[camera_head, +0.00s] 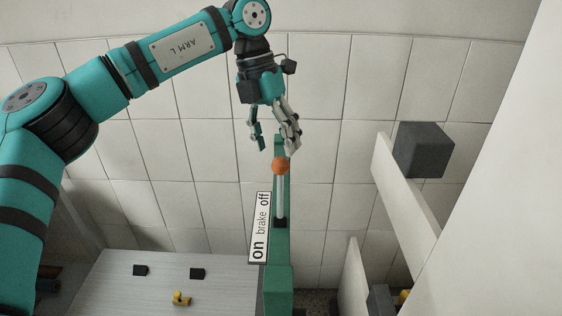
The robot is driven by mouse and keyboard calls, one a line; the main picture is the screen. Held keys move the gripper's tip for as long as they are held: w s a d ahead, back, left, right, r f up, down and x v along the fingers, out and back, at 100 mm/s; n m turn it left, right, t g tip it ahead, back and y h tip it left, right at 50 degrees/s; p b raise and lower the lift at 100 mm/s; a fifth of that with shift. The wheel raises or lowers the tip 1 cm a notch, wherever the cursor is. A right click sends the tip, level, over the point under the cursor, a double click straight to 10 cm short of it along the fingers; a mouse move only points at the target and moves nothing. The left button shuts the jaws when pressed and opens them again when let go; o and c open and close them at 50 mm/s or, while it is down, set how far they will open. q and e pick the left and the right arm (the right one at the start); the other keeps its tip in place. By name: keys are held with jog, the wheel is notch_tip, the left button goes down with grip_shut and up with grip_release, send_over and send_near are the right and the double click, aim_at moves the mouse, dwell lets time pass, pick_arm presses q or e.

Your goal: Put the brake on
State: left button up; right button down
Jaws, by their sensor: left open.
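The brake lever (280,198) is a light rod with an orange ball knob (281,166) on its upper end. It rises from a dark pivot on a green post (281,262). A label plate (260,228) beside the lever reads "on" at its lower end, "brake" in the middle and "off" at its upper end. The knob lies toward the "off" end. My left gripper (275,146) is open and empty, with its fingertips just above the knob in the picture. I cannot tell whether a finger touches the knob. My right gripper is not in view.
A pale table (130,285) at the lower left carries small black blocks and a yellow piece (181,298). A dark grey block (423,150) sits on a white panel (400,200) at the right. The tiled area around the gripper looks clear.

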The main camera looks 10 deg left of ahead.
aim_at(278, 158)
pick_arm(q)
jog(key=p+x, duration=0.1)
jog(key=x, duration=0.3)
jog(key=shift+s, duration=0.2)
jog(key=shift+d+f, duration=0.15)
jog(key=shift+f, duration=0.7)
jog(key=c, duration=1.2)
grip_shut()
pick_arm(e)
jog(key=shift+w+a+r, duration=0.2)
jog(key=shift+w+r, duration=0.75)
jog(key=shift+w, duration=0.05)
